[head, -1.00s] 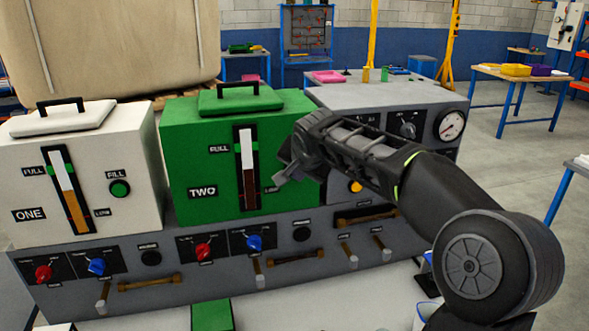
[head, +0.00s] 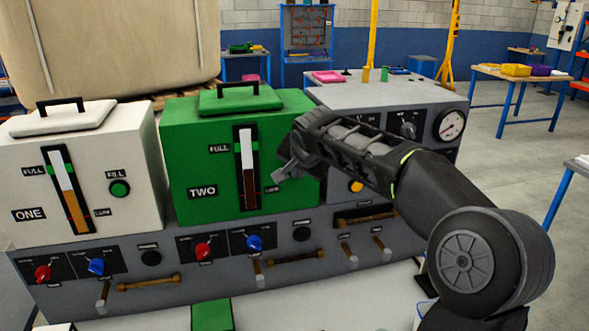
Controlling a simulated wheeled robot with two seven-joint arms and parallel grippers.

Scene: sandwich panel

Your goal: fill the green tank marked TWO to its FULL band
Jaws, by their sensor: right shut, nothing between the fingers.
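The green tank (head: 220,170) marked TWO stands in the middle of the panel, lid on. Its upright gauge (head: 247,168) shows dark brown liquid in the lower part and white above. The liquid top is below the green FULL band (head: 256,147) and above the LOW mark. My right gripper (head: 283,173) is shut and empty, in front of the tank's right front, just right of the gauge. It hides that part of the tank front, and no fill button of tank TWO is visible. I cannot tell whether the fingers touch the tank. My left gripper is not in view.
The white tank (head: 130,145) marked ONE stands left, with a green FILL button (head: 120,188). Below are red knobs (head: 203,250), blue knobs (head: 255,242) and wooden-looking handles (head: 298,257). A grey box (head: 365,95) with a dial gauge (head: 452,125) stands right.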

